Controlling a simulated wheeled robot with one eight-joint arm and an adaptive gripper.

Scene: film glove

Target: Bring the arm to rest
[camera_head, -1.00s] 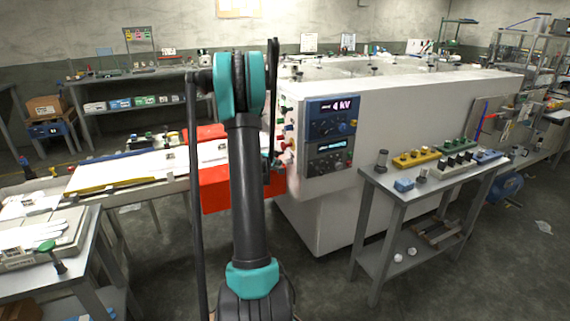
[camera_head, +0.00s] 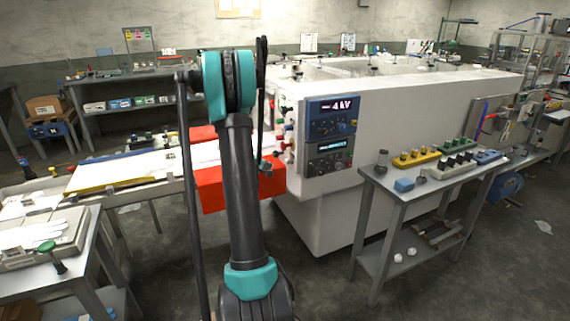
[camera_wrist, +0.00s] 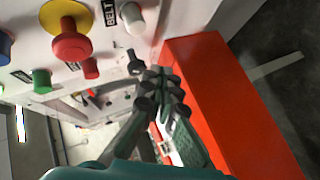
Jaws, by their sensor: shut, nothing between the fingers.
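My arm (camera_head: 243,185) stands upright in the middle of the head view, its upper joint leaning slightly left. My gripper (camera_wrist: 162,88) shows in the wrist view with its dark fingers together and nothing between them. In the head view the gripper is mostly hidden behind my arm. In the wrist view the fingers point past a white panel with a red emergency button on a yellow base (camera_wrist: 70,45), a white knob (camera_wrist: 132,18) labelled BELT and a green button (camera_wrist: 41,80). No touch is visible.
A red box (camera_head: 213,190) is close beside the gripper, in the wrist view on the right (camera_wrist: 215,95). Open floor lies at the lower middle.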

